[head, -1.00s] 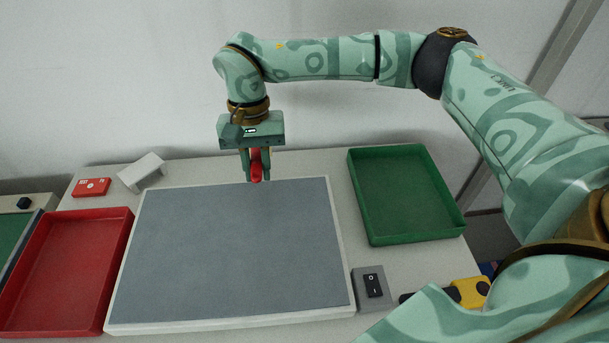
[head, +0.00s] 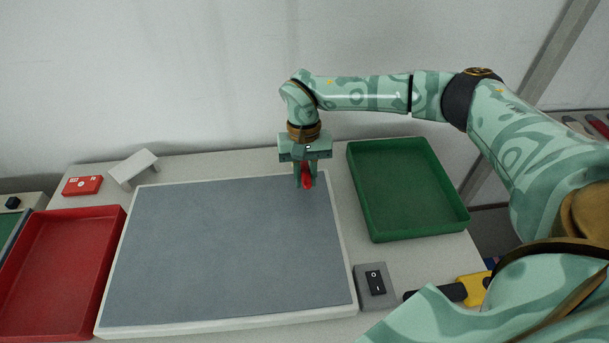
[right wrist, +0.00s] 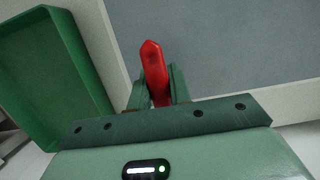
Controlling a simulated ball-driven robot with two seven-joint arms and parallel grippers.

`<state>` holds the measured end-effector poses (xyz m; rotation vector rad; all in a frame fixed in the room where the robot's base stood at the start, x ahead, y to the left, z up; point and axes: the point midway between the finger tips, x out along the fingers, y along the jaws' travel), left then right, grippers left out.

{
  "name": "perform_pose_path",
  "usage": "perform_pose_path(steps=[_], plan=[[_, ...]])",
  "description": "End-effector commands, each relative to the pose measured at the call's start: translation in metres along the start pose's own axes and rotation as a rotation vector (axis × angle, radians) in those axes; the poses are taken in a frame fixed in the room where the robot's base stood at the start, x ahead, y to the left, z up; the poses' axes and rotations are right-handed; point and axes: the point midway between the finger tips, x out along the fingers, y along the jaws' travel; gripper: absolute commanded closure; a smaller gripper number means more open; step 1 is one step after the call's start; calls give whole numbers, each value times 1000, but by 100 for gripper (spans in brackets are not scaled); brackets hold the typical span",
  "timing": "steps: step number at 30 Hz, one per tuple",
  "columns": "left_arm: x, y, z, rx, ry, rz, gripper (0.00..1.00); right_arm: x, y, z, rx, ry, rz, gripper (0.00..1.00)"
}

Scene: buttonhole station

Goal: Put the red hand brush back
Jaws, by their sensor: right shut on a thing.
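My right gripper (head: 305,181) is shut on a red thing, the red hand brush (head: 307,183), near the far right corner of the grey mat. My left gripper is not in view.
A grey mat with a pale rim (head: 230,240) fills the middle. A green tray (head: 450,170) stands right, a red tray (head: 60,270) left. A switch box (head: 375,285), a red box (head: 82,185) and a pale stand (head: 133,168) are on the table. A yellow-and-black thing (head: 470,289) lies at the right edge.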

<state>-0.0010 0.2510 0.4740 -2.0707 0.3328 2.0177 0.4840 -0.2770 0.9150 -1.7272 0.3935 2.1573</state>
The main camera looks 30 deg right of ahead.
Motion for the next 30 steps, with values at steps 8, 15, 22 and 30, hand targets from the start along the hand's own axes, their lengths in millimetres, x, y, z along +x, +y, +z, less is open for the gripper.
perform_pose_path(steps=[8, 15, 22, 30], plan=[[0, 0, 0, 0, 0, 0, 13, 1, -1, -1, -1, 3, -2, 100], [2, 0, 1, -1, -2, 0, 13, 8, -1, -2, 0, 3, -2, 100], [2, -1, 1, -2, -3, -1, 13, 9, 0, -2, 0, 2, -1, 61], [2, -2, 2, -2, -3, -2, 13, 9, 0, -2, 0, 2, -1, 58]])
